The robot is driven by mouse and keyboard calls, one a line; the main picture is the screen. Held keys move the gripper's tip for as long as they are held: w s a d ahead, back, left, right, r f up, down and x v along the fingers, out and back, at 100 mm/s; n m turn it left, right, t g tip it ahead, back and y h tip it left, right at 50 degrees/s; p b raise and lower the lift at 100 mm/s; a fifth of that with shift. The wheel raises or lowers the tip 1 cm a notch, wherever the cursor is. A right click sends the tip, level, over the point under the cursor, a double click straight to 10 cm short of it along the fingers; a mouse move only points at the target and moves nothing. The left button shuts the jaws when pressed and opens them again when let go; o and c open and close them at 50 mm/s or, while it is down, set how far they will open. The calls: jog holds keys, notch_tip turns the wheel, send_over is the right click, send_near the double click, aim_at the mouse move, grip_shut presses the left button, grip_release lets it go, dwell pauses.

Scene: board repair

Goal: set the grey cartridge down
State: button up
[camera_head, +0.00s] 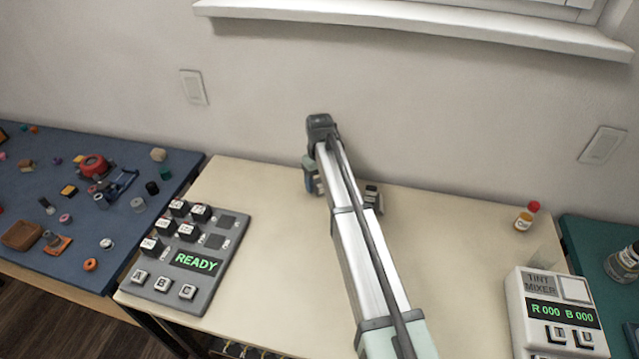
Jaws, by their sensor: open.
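My gripper (341,192) is at the far end of my arm, near the back edge of the cream table. Its jaws are open, and my own arm covers most of the space between them. A small dark grey piece (372,193) shows just right of my arm there; I cannot tell whether it is the grey cartridge or part of my gripper. A grey control board (213,265) lies at the table's left, with several dark labelled blocks (188,231) and dark empty-looking slots at its right. Its screen reads READY.
The cream table (275,250) is clear between the board and my arm. A tint mixer (556,318) stands at the front right, with a red-capped bottle (527,216) behind it. A blue table (60,225) with many small parts adjoins on the left. The wall is close behind.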

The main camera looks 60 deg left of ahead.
aim_at(319, 183)
notch_tip(319, 183, up, 11)
jog(key=shift+r, duration=0.15)
dwell(0.8)
